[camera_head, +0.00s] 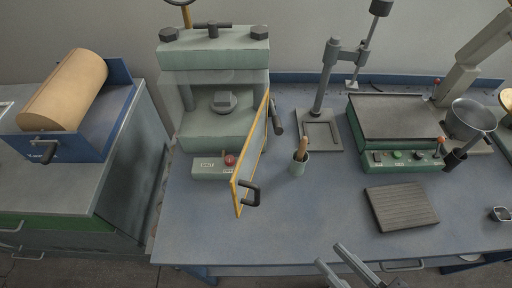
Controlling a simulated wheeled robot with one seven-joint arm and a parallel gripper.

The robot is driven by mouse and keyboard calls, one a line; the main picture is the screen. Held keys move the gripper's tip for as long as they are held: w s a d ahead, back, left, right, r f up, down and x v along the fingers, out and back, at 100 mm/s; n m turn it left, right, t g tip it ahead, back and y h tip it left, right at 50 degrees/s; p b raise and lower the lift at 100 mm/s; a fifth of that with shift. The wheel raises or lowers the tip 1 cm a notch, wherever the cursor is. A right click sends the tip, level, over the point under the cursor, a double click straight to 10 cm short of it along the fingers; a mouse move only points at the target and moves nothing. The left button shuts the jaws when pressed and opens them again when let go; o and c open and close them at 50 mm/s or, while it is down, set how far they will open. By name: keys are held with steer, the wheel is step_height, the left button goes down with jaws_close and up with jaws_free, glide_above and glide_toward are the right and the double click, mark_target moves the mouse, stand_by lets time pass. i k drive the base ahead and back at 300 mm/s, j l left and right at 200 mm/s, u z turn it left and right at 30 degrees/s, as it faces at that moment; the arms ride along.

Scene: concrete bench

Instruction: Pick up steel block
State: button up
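A small grey metal block (224,101) sits on the round lower plate inside the pale green press at the back left; it looks like the steel block. The press's yellow-framed door (249,160) is swung open toward the front right. My gripper (328,254) shows at the bottom edge, over the front of the bench and well away from the block. Its two grey fingers are apart with nothing visible between them. The rest of my gripper is cut off by the frame.
The bench (320,215) has free room in front. A blue roll holder (75,147) stands left, beyond a gap.

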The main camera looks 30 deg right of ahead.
mark_target(222, 98)
steer(key=i+j, duration=0.15)
steer(key=j, duration=0.2)
steer(key=i+j, duration=0.15)
steer(key=j, duration=0.2)
steer(key=i+j+z, duration=0.1)
steer(key=j, duration=0.25)
steer(key=i+j, duration=0.15)
steer(key=j, duration=0.2)
steer(key=i+j+z, duration=0.1)
steer(key=j, duration=0.25)
steer(key=i+j, duration=0.15)
steer(key=j, duration=0.25)
